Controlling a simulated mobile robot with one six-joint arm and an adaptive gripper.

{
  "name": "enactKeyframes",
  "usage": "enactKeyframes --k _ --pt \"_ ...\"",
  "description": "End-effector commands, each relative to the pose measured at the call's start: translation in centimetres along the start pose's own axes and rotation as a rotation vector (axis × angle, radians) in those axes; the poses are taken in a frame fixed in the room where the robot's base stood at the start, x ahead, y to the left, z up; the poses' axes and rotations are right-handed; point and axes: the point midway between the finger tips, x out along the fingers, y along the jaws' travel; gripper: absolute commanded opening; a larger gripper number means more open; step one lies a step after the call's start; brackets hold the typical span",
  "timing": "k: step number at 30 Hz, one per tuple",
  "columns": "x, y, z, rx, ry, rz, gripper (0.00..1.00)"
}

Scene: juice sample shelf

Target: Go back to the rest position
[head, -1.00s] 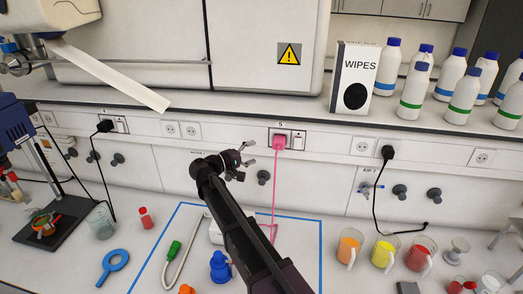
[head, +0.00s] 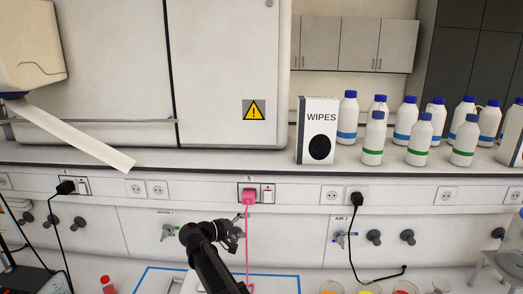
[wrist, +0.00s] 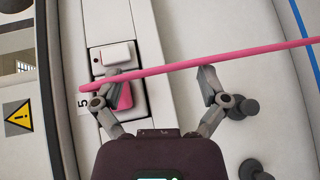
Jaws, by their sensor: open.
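My gripper (head: 238,230) is in front of the wall strip, just below the pink plug (head: 248,197) in the head view. The plug sits in the socket marked 5. In the wrist view my gripper (wrist: 158,75) has its two fingers wide apart. The plug also shows there (wrist: 123,97), beside the left finger and partly hidden by it. The pink cable (wrist: 240,55) runs across the wrist view past both fingertips. I cannot tell whether it touches them. In the head view the cable (head: 247,255) hangs down from the plug.
Above on the ledge stand a WIPES box (head: 318,130) and several white bottles (head: 418,140). A black plug (head: 356,199) with a cable is to the right. Wall taps (head: 373,237) stick out nearby. Cups and a blue outline (head: 150,275) show at the bottom bench edge.

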Motion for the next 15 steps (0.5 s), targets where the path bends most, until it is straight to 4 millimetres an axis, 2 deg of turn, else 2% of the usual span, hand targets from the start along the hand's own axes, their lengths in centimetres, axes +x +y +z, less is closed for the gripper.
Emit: enactKeyframes --k 1,6,9,15 --pt "2.0 -1.4 2.0 0.007 -0.027 -0.050 0.93" --pt "6.9 -5.2 7.0 0.039 -0.106 -0.241 0.93" --pt "9.2 -7.4 10.1 0.065 -0.150 -0.354 0.93" --pt "12.4 -11.7 15.9 0.131 -0.232 -0.576 0.93"
